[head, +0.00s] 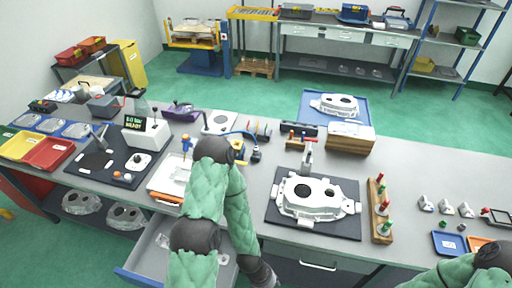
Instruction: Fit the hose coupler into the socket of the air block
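A thin blue hose (243,134) arcs over the bench behind my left arm. A small dark and yellow piece (256,154) sits at its right end; it may be the hose coupler, but it is too small to tell. I cannot make out the air block or its socket for certain; my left arm covers part of that area. My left gripper (266,277) hangs low at the bottom edge, in front of the bench and by the open drawer, well away from the hose. Its fingers are not clear. My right arm enters at the lower right; its gripper is out of view.
An open drawer (150,262) juts out below the bench. A wooden box (350,139) and blue tray (309,105) are at the back.

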